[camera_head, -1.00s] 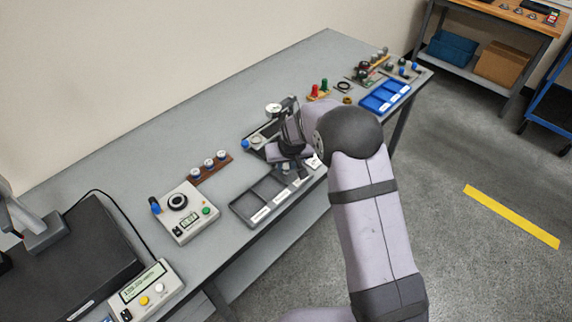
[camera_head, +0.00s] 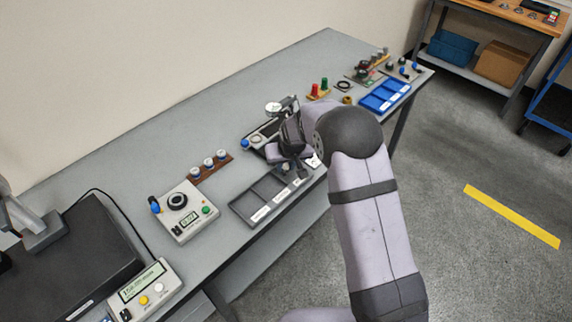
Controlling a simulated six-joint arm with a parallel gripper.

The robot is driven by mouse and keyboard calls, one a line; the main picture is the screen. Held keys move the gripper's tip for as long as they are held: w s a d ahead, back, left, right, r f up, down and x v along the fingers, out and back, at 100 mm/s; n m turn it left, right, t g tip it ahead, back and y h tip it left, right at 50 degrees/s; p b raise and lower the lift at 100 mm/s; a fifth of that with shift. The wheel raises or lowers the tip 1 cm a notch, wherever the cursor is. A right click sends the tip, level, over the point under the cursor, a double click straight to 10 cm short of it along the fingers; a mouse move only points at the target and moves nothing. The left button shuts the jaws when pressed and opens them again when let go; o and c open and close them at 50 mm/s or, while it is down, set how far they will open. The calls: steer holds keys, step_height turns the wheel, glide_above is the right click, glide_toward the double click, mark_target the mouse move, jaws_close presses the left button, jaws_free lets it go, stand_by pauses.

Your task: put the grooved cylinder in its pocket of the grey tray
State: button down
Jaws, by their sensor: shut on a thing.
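The grey tray (camera_head: 241,208) lies along the front edge of the bench, with labelled dark pockets. Its left pockets look empty; its right end is partly covered by my gripper. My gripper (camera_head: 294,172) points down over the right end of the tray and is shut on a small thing. That thing is mostly hidden and too small to make out; it seems to be the grooved cylinder. I cannot tell whether it touches the tray or is inside a pocket.
A dial gauge stand (camera_head: 272,109) stands close behind my gripper. A wooden rack (camera_head: 209,168) with several white-topped pieces and a grey control box (camera_head: 186,213) stand left of the tray. A blue tray (camera_head: 385,95) lies to the right. The bench's back left is clear.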

steer(key=shift+f+b, duration=0.5)
steer(key=shift+f, duration=0.25)
stand_by(0.7)
steer(key=c, duration=1.4)
jaws_free()
steer(key=shift+c, duration=0.2)
steer(key=shift+a, duration=0.1)
steer(key=shift+c, duration=0.5)
